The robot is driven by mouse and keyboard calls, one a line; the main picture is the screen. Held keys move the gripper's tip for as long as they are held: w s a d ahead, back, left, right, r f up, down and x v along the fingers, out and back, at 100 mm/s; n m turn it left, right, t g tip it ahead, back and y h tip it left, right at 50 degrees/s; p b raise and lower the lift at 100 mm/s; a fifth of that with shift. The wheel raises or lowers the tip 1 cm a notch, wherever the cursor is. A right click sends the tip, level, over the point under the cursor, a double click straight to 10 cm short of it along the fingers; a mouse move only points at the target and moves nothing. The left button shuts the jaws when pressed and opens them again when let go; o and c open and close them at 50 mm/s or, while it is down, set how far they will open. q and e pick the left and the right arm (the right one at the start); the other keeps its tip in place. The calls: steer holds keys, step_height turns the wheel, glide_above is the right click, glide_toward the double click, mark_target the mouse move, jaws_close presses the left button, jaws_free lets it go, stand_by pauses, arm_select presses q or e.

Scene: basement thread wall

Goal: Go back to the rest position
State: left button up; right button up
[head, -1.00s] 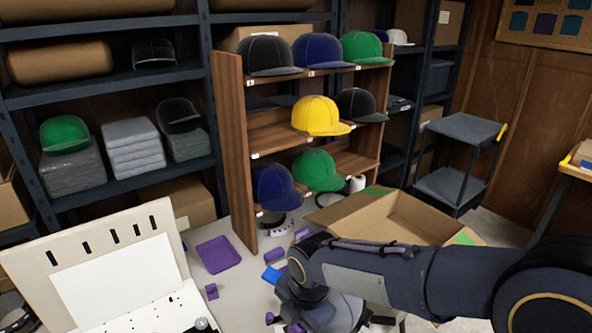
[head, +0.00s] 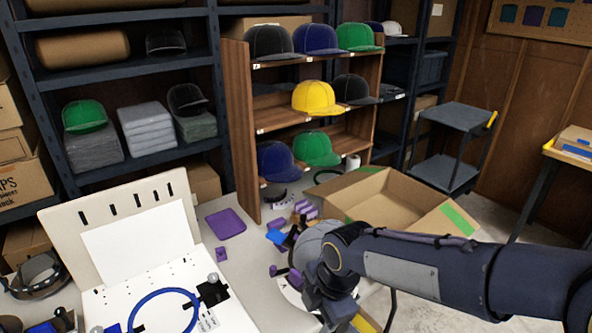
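My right arm reaches in from the right edge, and its dark wrist and gripper (head: 328,298) hang over the table (head: 238,252) near its front right. The fingers are not clear, so I cannot tell whether they are open or shut, or whether they hold anything. My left gripper is not in view. A wooden rack (head: 239,130) of caps stands at the back of the table, with a yellow cap (head: 316,98) in its middle row.
An open cardboard box (head: 370,192) lies beside the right arm. A white board (head: 135,240) with a blue ring (head: 137,310) fills the front left. A purple tray (head: 225,223) and small purple and blue pieces lie between. A dark cart (head: 455,120) stands at the right.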

steer(key=s+d+r+m+t, duration=0.2)
steer(key=s+d+m, duration=0.6)
steer(key=m, duration=0.4)
steer(key=s+d+r+m+t+y, duration=0.1)
steer(key=s+d+m+t, duration=0.1)
steer(key=s+d+m, duration=0.6)
steer(key=shift+s+d+r+m+y, duration=0.2)
steer(key=shift+s+r+m+y, duration=0.15)
steer(key=shift+m, duration=2.25)
